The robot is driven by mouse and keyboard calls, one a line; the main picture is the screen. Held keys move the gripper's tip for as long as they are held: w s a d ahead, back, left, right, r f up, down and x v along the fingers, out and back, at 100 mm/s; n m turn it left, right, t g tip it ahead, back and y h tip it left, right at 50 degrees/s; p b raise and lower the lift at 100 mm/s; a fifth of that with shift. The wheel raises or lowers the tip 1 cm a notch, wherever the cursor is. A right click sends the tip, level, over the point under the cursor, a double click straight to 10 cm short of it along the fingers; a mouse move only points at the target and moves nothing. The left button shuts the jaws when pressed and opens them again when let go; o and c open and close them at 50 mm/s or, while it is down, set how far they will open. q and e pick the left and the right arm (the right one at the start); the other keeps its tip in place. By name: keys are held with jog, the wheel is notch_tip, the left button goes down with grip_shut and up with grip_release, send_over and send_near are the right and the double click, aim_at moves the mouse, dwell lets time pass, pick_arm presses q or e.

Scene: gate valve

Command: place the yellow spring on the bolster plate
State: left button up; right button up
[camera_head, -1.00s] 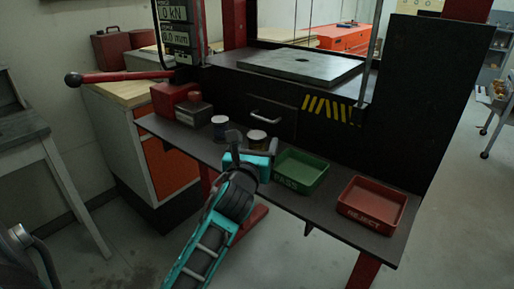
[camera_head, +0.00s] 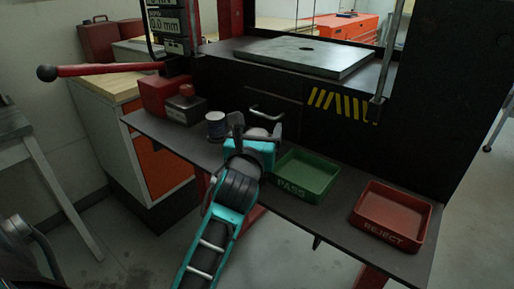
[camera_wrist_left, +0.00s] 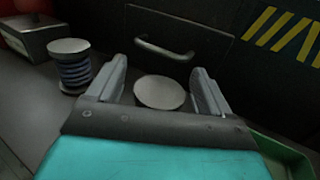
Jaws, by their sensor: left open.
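The yellow spring, capped by a round grey disc, stands on the dark shelf. In the left wrist view its top disc (camera_wrist_left: 160,92) shows between my left gripper's fingers (camera_wrist_left: 160,90); its coils are hidden. In the head view my left gripper (camera_head: 257,131) is open at the spring, one finger on each side, and mostly covers it. I cannot tell whether the fingers touch it. The bolster plate (camera_head: 303,58) is a flat grey plate with a central hole, on the press bed above and behind the shelf. It is bare. My right gripper is not in view.
A blue spring (camera_head: 215,126) with grey end caps stands left of the gripper. Left of it are a red box (camera_head: 163,94) and a grey block. The green PASS tray (camera_head: 305,177) and red REJECT tray (camera_head: 392,215) sit to the right. A drawer handle is just behind.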

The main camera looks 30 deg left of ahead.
pick_arm(q)
jog(key=shift+w+a, duration=0.1)
jog(key=shift+w, duration=0.2)
jog(key=shift+r, duration=0.1)
grip_shut()
dwell(0.6)
